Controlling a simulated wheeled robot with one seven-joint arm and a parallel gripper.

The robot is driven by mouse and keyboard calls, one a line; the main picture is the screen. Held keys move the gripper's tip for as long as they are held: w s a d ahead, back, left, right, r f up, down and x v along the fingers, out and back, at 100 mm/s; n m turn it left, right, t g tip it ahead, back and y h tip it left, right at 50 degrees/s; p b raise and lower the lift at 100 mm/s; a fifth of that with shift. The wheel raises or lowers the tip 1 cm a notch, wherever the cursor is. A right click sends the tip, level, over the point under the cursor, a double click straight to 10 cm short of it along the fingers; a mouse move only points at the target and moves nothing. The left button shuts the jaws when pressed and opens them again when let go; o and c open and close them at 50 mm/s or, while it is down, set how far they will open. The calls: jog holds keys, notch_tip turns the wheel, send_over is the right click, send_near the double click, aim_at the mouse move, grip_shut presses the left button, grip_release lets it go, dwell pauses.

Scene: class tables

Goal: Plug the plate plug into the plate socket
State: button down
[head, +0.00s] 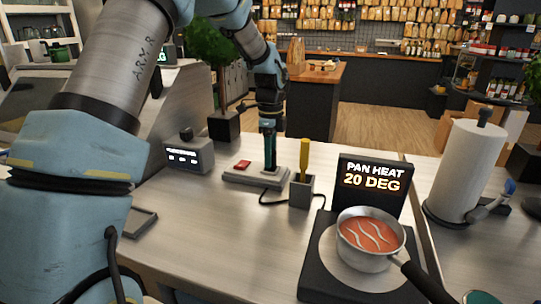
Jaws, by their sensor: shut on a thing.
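The plate socket (238,173) is a low grey block with a red switch, on the metal counter. My gripper (269,165) points straight down over the right part of this block. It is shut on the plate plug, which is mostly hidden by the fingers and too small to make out. A black cord (275,203) shows at the block's front edge and runs right behind the grey cup towards the hot plate (313,270). I cannot tell whether the plug is in the socket or just above it.
A grey cup (301,192) with a yellow-handled tool stands right of the gripper. A pan (366,262) of red soup sits on the hot plate before a "PAN HEAT 20 DEG" display (372,187). A small grey box (188,157) stands left. The counter's front middle is clear.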

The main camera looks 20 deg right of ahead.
jog(key=shift+f, duration=0.1)
jog(key=shift+c, duration=2.2)
grip_release()
notch_tip(320, 180, up, 11)
jog(key=shift+f+b, duration=0.1)
jog(key=shift+b, duration=1.05)
jog(key=s+a+f+n, duration=0.1)
jog(key=a+f+n, duration=0.2)
jog(key=a+n, duration=0.5)
jog(key=s+a+f+n, duration=0.1)
jog(key=a+f+n, duration=0.3)
jog(key=a, duration=0.8)
jog(key=s+a+f+n, duration=0.1)
jog(key=s+a+n, duration=0.2)
jog(key=a+n, duration=0.1)
jog(key=s+a+f+n+t, duration=0.1)
jog(key=s+a+n, duration=0.3)
jog(key=a, duration=0.1)
jog(key=s+a+f+n, duration=0.2)
jog(key=s+a+n, duration=0.2)
jog(key=n, duration=0.1)
jog(key=shift+a+t, duration=0.15)
jog(key=shift+t, duration=0.15)
